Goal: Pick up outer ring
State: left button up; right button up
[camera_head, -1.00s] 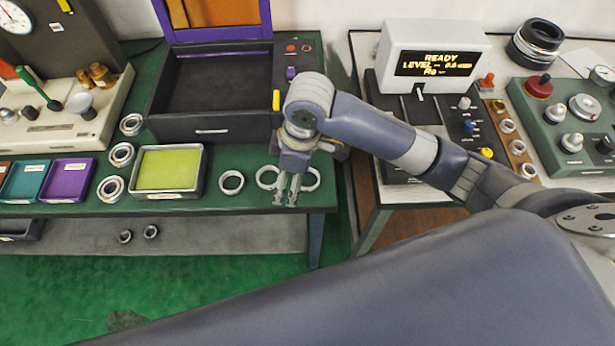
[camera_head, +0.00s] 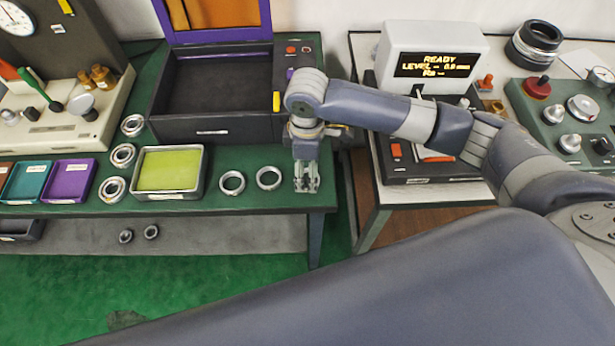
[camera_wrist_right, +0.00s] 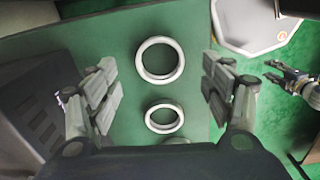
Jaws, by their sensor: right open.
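Plain silver rings stand in a row on the green table (camera_head: 250,205). In the head view one ring (camera_head: 232,182) and another ring (camera_head: 269,177) show to the left of my right gripper (camera_head: 307,185), which hides the spot at the row's right end. In the right wrist view my right gripper (camera_wrist_right: 160,92) is open and empty. A larger-looking ring (camera_wrist_right: 160,60) and a smaller-looking ring (camera_wrist_right: 164,118) lie below, between its spread fingers. A sliver of a third ring (camera_wrist_right: 176,141) shows at the gripper's body. Another gripper, apparently my left (camera_wrist_right: 274,72), shows small at the right.
A tray with a yellow-green pad (camera_head: 168,195) stands left of the rings, with several bearings beside it. A dark open-topped box (camera_head: 212,132) stands behind. The table's right edge is close to my gripper; a second table with instruments lies beyond a gap.

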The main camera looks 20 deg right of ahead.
jog(key=shift+f, duration=1.9)
jog(key=c, duration=1.2)
jog(key=shift+r, duration=0.1)
